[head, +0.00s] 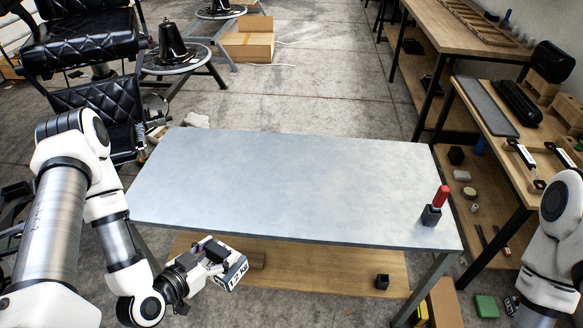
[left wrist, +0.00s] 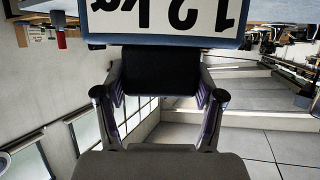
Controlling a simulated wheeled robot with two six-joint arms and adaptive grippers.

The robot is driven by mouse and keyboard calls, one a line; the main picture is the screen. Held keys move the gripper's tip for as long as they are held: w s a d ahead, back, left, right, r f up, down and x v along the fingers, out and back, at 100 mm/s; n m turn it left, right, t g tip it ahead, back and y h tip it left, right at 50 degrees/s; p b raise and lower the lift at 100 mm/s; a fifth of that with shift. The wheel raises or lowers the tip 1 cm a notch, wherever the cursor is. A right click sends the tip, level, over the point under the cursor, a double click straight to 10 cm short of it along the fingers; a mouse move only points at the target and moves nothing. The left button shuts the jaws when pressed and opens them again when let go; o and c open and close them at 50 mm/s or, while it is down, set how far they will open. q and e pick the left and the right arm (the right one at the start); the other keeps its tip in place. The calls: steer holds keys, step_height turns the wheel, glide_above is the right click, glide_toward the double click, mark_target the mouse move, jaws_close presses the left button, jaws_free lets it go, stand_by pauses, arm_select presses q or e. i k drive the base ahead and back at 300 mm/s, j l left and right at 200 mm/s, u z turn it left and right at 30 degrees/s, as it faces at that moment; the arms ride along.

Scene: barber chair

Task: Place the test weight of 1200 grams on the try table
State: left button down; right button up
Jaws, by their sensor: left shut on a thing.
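In the head view the weight overlaps the space just in front of that edge, above the wooden lower shelf. In the left wrist view the weight's label (left wrist: 165,18) shows upside down at the top, beyond the finger links. My right arm shows at the right edge, but its gripper is not visible.
A red-handled item (head: 440,197) stands in a dark block (head: 431,216) at the table's right end. The rest of the tabletop is bare. A small dark cube (head: 382,281) sits on the lower shelf (head: 330,270). Wooden benches (head: 470,30) stand at right; a black barber chair (head: 85,40) stands at left.

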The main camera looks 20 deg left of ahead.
mark_target(289, 176)
steer(key=i+l, duration=0.1)
steer(key=i, duration=0.35)
steer(key=i+l, duration=0.1)
steer(key=i, duration=0.3)
